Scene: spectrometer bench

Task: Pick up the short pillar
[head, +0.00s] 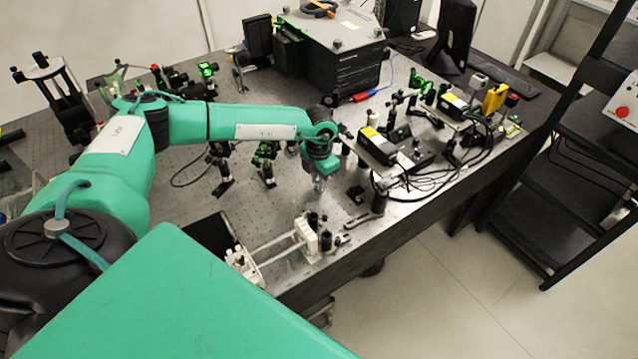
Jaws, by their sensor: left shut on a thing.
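My left gripper (320,184) hangs from the green arm that comes in from the left, pointing down over the middle of the optical bench (285,205). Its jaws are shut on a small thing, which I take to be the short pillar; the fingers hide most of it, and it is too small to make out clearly. I cannot tell whether it touches the bench top. My right gripper is not in view.
A black block (356,194) and a dark post (379,203) stand to the right of the gripper. A white rail fixture (308,232) lies in front. Black boxes with cables (377,147) and several optical mounts stand behind. A large instrument box (343,68) is at the back.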

